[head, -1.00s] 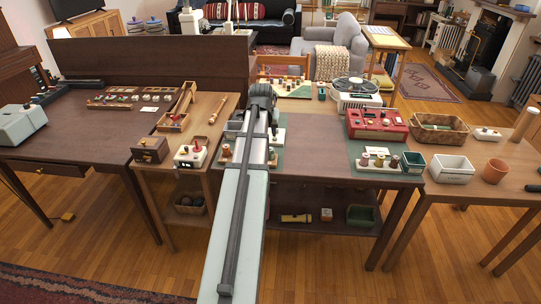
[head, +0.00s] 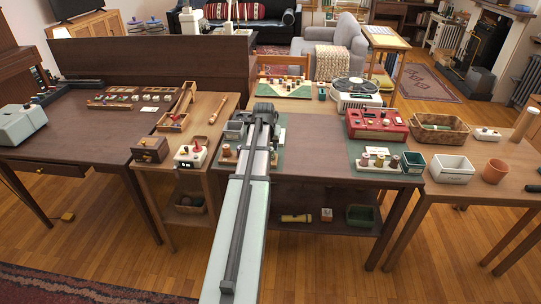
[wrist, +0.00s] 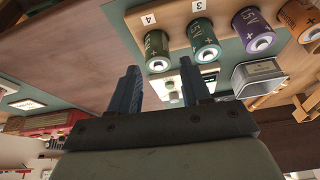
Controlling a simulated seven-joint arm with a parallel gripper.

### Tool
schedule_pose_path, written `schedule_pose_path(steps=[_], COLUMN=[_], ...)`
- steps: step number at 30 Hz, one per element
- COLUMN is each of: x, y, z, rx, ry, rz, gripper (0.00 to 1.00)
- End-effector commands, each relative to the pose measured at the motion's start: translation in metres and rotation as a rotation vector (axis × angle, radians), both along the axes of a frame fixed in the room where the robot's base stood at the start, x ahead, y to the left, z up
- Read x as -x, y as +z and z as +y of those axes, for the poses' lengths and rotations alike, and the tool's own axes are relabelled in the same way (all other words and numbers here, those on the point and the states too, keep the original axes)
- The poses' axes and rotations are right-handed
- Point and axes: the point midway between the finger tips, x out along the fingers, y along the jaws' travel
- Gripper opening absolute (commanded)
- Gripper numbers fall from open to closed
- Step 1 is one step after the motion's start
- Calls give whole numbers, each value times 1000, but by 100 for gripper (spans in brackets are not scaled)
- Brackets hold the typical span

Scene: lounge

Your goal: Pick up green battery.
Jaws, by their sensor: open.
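In the wrist view a row of upright batteries stands in a light wooden holder (wrist: 180,22). The green battery (wrist: 204,42) is beside label 3, with a dark olive battery (wrist: 157,52) to its left by label 4. A purple battery (wrist: 254,32) and an orange battery (wrist: 299,18) are to its right. My gripper (wrist: 160,70) is open and empty, its two fingers apart below the olive and green batteries in the picture; contact is not visible. In the head view my arm hides the gripper and most of the holder.
A grey open bin (wrist: 258,76) stands near the batteries. In the head view a red device (head: 376,125), a tray of spools (head: 378,160) and a wicker basket (head: 438,127) are to the right. The dark tabletop (head: 315,140) between is clear.

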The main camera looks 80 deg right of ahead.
Motion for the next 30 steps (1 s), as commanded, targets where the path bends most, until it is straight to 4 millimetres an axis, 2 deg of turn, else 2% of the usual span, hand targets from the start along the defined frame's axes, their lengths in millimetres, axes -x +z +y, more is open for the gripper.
schedule_pose_path(steps=[5,13,22,30], x=[2,5,5,5], y=[-11,-41,-46,-46], z=[-6,-19,-21,-21], rx=[-1,-2,1,0], ry=[0,0,0,0], rz=[0,0,0,0], gripper=[47,47,47,23])
